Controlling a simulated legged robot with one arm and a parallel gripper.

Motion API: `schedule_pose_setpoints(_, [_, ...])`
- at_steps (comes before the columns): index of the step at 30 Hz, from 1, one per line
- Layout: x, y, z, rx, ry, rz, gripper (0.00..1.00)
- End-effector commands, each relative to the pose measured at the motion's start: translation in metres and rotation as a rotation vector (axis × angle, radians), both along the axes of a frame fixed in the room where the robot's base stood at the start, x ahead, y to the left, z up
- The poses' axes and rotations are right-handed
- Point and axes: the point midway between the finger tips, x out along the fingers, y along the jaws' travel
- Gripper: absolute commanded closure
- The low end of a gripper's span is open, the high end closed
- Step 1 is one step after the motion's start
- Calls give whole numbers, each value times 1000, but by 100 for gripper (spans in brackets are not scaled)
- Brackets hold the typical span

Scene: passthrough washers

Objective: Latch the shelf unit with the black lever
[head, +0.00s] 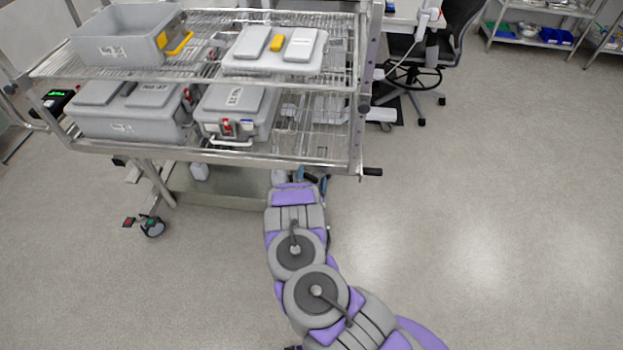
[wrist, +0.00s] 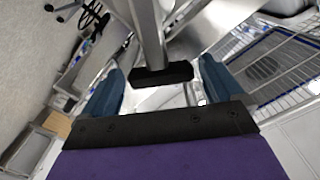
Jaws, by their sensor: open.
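The shelf unit (head: 250,157) is a metal wire-shelf trolley at the upper left of the head view. In the wrist view, my blue fingers (wrist: 161,75) are spread apart. A black bar (wrist: 162,76) at the end of a metal post appears between them, seemingly the lever; its distance from the fingers is hard to judge.
Grey bins (head: 130,110) and a white-lidded box (head: 275,50) sit on the two shelves. A caster (head: 153,227) stands at the lower left. An office chair (head: 425,55) is behind, to the right. The floor (head: 480,220) at right is clear.

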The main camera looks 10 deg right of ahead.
Motion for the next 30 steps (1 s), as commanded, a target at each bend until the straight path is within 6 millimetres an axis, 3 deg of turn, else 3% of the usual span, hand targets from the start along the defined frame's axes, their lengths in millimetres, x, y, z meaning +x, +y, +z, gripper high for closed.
schedule_pose_setpoints(3, [0,1,0,0,0,0,6])
schedule_pose_setpoints(27, [0,0,0,0,1,1,82])
schedule_pose_setpoints(30, [0,0,0,-2,1,-1,82])
